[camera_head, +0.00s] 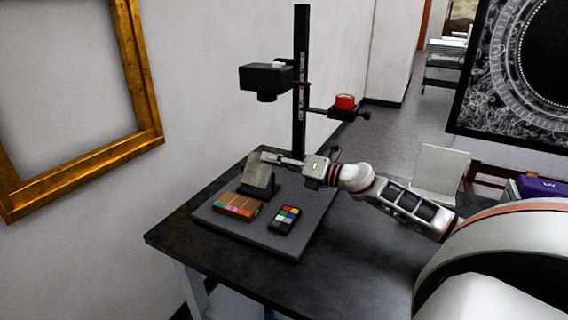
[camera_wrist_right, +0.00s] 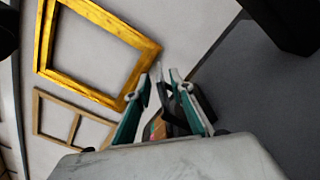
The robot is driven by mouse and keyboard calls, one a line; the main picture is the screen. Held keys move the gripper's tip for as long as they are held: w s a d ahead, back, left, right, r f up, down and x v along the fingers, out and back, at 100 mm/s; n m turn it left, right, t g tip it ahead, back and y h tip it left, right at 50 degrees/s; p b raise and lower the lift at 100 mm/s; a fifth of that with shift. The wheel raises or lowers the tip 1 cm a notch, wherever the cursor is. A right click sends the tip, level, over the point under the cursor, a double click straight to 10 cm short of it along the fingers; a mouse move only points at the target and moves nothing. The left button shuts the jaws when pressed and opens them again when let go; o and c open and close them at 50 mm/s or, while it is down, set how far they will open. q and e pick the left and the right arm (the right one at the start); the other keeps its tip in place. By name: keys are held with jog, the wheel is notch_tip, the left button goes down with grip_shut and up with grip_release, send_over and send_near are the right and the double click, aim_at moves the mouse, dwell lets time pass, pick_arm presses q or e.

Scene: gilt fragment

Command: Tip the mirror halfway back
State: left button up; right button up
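The mirror (camera_head: 258,168) is a small grey panel on a black stand, standing tilted on a grey board on the black table. My right gripper (camera_head: 270,157) reaches in from the right at the mirror's upper edge. In the right wrist view my right gripper (camera_wrist_right: 159,77) has its two fingers apart, with a thin dark panel edge, apparently the mirror, between them. I cannot tell whether either finger touches it. My left gripper is not in view.
An orange-brown box (camera_head: 237,206) and a colour chart (camera_head: 285,219) lie on the grey board (camera_head: 262,238) in front of the mirror. A black column (camera_head: 300,85) with a camera (camera_head: 266,78) and a red item (camera_head: 345,102) on an arm rises behind. The table's front right is clear.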

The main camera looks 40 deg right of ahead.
jog(key=shift+v, duration=1.8)
